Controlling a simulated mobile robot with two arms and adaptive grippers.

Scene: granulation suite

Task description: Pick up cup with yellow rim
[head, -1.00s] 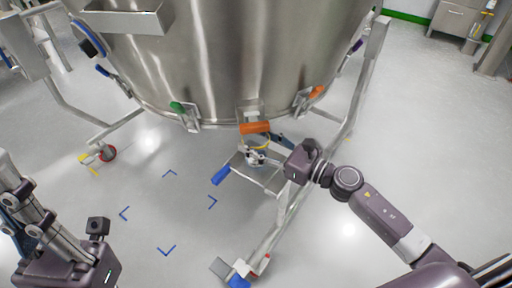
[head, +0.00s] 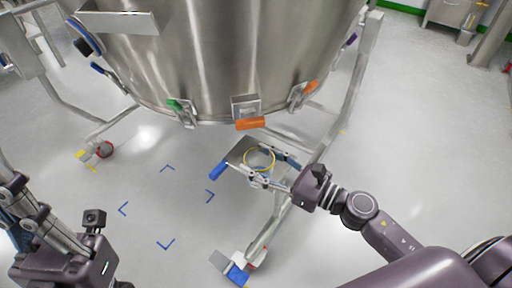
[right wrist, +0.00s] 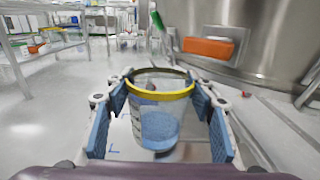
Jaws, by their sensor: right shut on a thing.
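The clear cup with a yellow rim (head: 259,148) shows in the head view over a small metal shelf (head: 238,153) on the vessel's frame. In the right wrist view the cup (right wrist: 160,95) is upright between the blue finger pads, and a blue patch shows through its clear wall. My right gripper (head: 262,170) is shut on it. I cannot tell how far the cup's base is above the shelf. My left gripper (head: 28,222) is at the lower left of the head view, away from the cup; its fingertips are not clear.
A large steel vessel (head: 225,60) stands just behind the cup, with an orange handle (head: 250,123) close above it. A frame leg (head: 268,225) with a caster runs below the shelf. Blue corner marks (head: 165,243) lie on open floor at left.

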